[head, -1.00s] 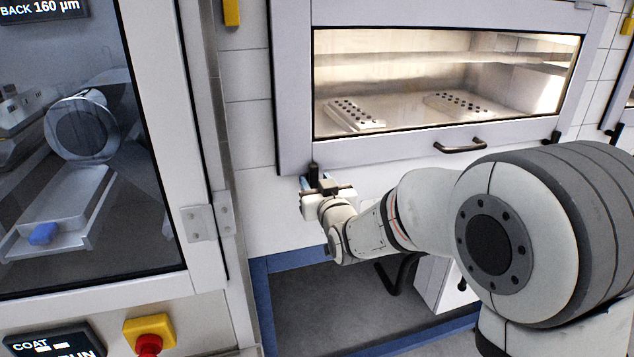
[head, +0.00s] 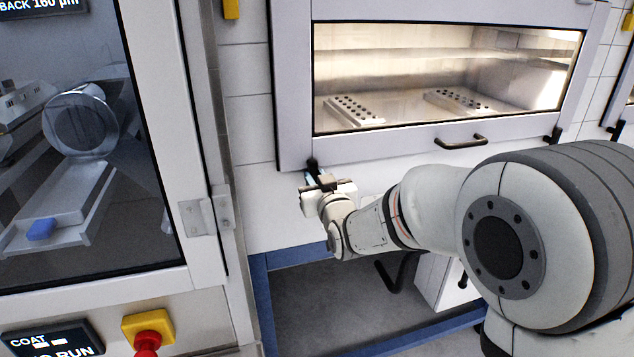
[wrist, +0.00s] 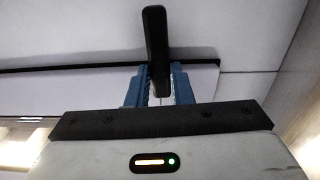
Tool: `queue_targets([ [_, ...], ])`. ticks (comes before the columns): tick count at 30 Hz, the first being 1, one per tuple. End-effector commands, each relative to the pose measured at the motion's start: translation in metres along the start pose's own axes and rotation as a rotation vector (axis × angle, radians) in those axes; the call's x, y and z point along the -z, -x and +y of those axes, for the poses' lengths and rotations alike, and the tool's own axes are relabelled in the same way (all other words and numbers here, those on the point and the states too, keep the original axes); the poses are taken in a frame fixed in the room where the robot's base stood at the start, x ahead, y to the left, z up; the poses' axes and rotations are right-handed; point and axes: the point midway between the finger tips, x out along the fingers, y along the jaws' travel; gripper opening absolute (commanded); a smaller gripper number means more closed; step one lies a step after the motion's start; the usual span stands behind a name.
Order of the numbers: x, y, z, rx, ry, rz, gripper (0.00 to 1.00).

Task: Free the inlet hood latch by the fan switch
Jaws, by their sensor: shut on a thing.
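The hood (head: 290,90) has a framed glass sash. A black latch (head: 312,164) sits at the lower left corner of its frame. My gripper (head: 312,177) is at this latch from below. In the wrist view, the two blue fingers of my gripper (wrist: 159,88) are closed on both sides of the black latch lever (wrist: 155,35), which stands up between them and leans slightly. Much of the latch is hidden by my gripper in the head view. I cannot make out a fan switch.
A black bar handle (head: 460,142) is on the sash's lower rail, and another black latch (head: 551,136) is at its right corner. Two perforated blocks lie inside the hood. A glazed machine door (head: 90,150) and a red stop button (head: 147,342) are at left.

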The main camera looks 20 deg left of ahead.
Motion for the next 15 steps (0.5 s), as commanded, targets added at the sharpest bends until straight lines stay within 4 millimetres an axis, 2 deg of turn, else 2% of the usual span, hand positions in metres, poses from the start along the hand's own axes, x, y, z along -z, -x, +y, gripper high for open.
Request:
queue_targets([
  [8,-0.0077,0.0,-0.0033,0.0,0.177,0.004,0.0],
  [15,-0.0082,0.0,-0.0067,-0.001,0.402,0.006,0.0],
])
